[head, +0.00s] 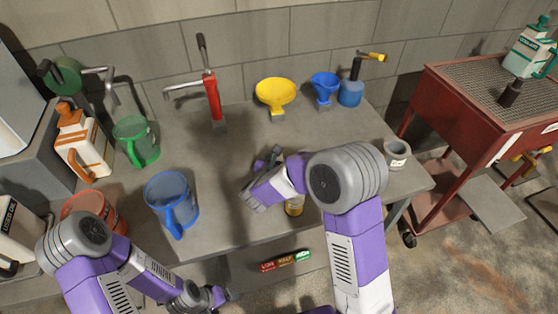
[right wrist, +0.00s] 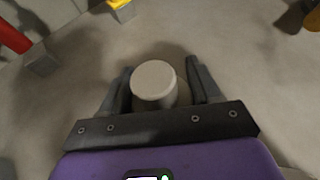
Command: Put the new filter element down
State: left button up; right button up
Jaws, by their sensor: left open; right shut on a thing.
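The new filter element (right wrist: 155,82) shows in the right wrist view as a pale, round-ended cylinder between the fingers of my right gripper (right wrist: 158,88). The gripper is shut on it. In the head view my right gripper (head: 258,178) is over the middle of the grey workbench (head: 230,230), and I cannot make out the element there. I cannot tell whether the element touches the bench top. My left gripper (head: 208,296) is open and low, in front of the bench's front edge.
A blue jug (head: 172,203) and green jug (head: 136,141) stand left. A red hand pump (head: 212,98), yellow funnel (head: 276,93) and blue funnel (head: 324,88) stand behind. An amber container (head: 295,206) is partly hidden by my right arm. A grey round pot (head: 396,153) stands at the right edge.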

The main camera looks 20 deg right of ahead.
jog(key=shift+r, duration=0.1)
jog(key=o, duration=0.6)
jog(key=shift+f, duration=0.25)
jog(key=o, duration=0.5)
jog(key=shift+r, duration=0.1)
jog(key=shift+r, duration=0.1)
jog(key=shift+s+a+r, duration=0.15)
jog(key=shift+r, duration=0.05)
jog(key=p+v, duration=0.1)
jog(key=v, duration=1)
jog(key=shift+s+a, duration=0.1)
jog(key=shift+s, duration=0.2)
